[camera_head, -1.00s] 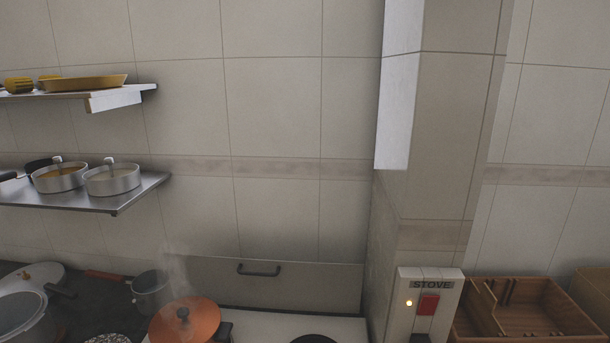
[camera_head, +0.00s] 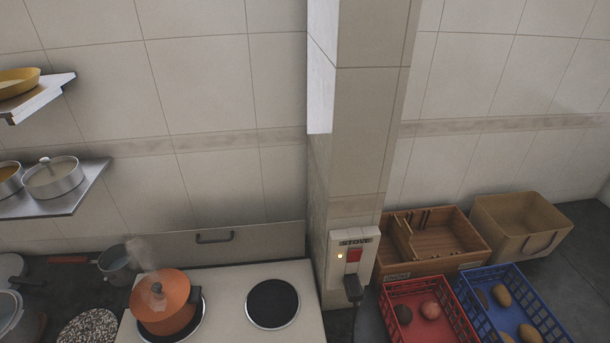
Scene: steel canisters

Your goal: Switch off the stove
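The white stove (camera_head: 227,288) stands at the bottom centre with a bare dark burner (camera_head: 272,304) on its right. An orange lidded pot (camera_head: 165,303) sits on its left burner, with steam rising above it. The stove switch panel (camera_head: 342,269) is on the front of the pillar, right of the stove. It has a lit yellowish lamp (camera_head: 340,255), a red part (camera_head: 354,255) and a dark handle-like part (camera_head: 353,288) below. Neither of my grippers is in view.
A red crate (camera_head: 398,289) and a blue crate (camera_head: 539,311) holding potato-like items stand right of the panel. Behind them are a wooden box (camera_head: 440,269) and a tan bin (camera_head: 520,222). Shelves with pans (camera_head: 54,178) are at left. The pillar (camera_head: 364,130) juts out.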

